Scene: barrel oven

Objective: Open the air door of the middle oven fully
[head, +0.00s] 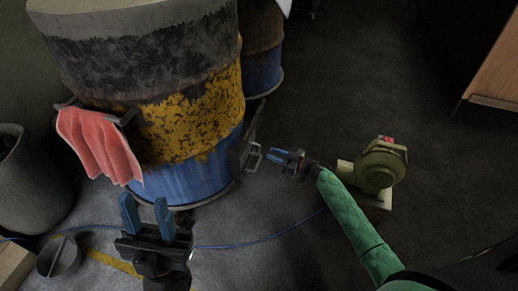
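A large worn barrel oven (190,110), grey on top, yellow in the middle and blue below, stands at the left centre. Its air door (243,155) is a dark panel low on its right side, with a light loop handle (254,157); how far it is open I cannot tell. My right gripper (270,156) points left at the handle, just right of it, with two blue fingers apart and seemingly nothing between them. My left gripper (145,206) is open and empty, fingers up, in front of the barrel's lower left.
A red cloth (98,143) hangs on a rail at the barrel's left. A second barrel (262,55) stands behind. A grey bin (30,180) and small pail (60,257) are left. A blower (378,165) stands right of my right gripper. A blue hose (260,241) crosses the floor.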

